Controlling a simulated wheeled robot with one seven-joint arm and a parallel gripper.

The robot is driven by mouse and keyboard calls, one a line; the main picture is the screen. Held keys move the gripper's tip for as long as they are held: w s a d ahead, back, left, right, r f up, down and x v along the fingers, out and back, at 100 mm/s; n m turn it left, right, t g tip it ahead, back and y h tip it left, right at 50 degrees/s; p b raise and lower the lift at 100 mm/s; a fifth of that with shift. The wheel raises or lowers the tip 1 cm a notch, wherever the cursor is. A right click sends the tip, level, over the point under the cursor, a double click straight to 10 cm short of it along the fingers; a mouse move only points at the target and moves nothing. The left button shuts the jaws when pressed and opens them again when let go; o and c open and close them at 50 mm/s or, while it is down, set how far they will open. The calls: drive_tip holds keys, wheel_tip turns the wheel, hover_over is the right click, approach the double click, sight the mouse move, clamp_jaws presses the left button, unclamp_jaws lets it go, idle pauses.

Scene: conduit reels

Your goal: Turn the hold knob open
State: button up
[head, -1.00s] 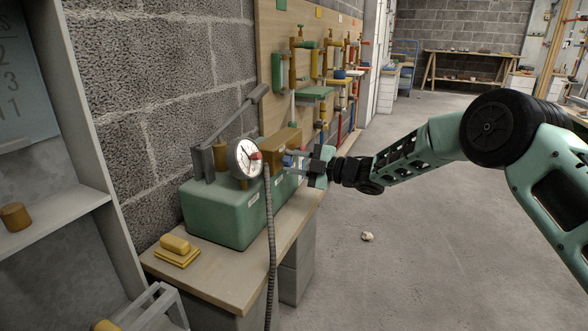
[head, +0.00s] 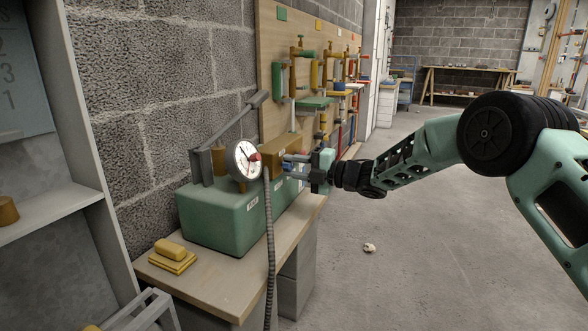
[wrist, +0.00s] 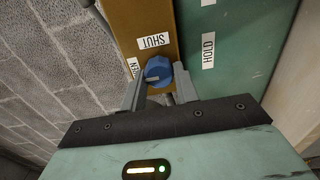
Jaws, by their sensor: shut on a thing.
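The blue hold knob (wrist: 158,70) sits on a brown block (wrist: 140,15) on the green pump body (wrist: 225,60). My gripper (wrist: 160,78) is shut on it, one grey finger on each side. A grey stripe on the knob points to the lower left in the wrist view. The SHUT label (wrist: 153,41) is above the knob, and a partly hidden label ending in "EN" (wrist: 132,67) is to its left. A HOLD label (wrist: 208,50) is on the green surface. In the head view the knob (head: 287,167) is partly covered by my gripper (head: 292,166).
A white dial gauge (head: 243,160) and a grey lever (head: 232,125) stand on the pump, with a grey hose (head: 270,240) hanging in front. A yellow block (head: 171,249) lies on the bench (head: 220,285). Clamps hang on the board behind. The floor at right is mostly clear.

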drive_tip(key=shift+d+f, duration=0.1)
drive_tip(key=o, duration=1)
drive_tip(key=p+v, duration=0.5)
drive_tip(key=v, duration=1.2)
drive_tip(key=shift+s+d, duration=0.1)
drive_tip(key=shift+d, duration=0.05)
